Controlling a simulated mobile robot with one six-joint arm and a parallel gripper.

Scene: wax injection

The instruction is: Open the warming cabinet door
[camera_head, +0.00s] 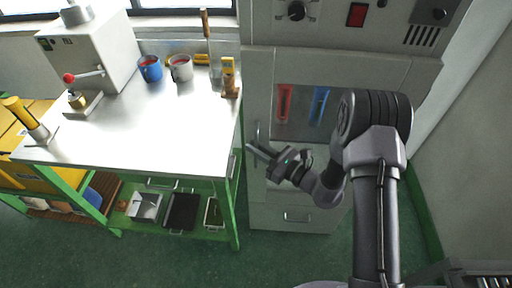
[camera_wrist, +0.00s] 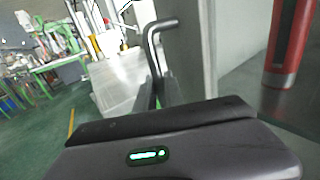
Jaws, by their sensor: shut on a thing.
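The warming cabinet (camera_head: 350,67) is a tall light-grey unit right of the workbench. Its door (camera_head: 257,98) has a window with a red item (camera_head: 284,103) and a blue item (camera_head: 319,104) behind it. The door looks closed in the head view; a small gap cannot be ruled out. The door handle (camera_wrist: 163,25) is a bent grey bar near the door's left edge. My gripper (camera_head: 252,148) is at that left edge, shut on the handle; the grip itself is partly hidden behind the gripper body in the wrist view.
A workbench (camera_head: 150,135) with green legs stands close on the left, holding a blue mug (camera_head: 150,68) and a grey mug (camera_head: 181,68). A drawer (camera_head: 290,215) sits below the door. Green floor (camera_head: 275,262) is open in front; a wall closes the right side.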

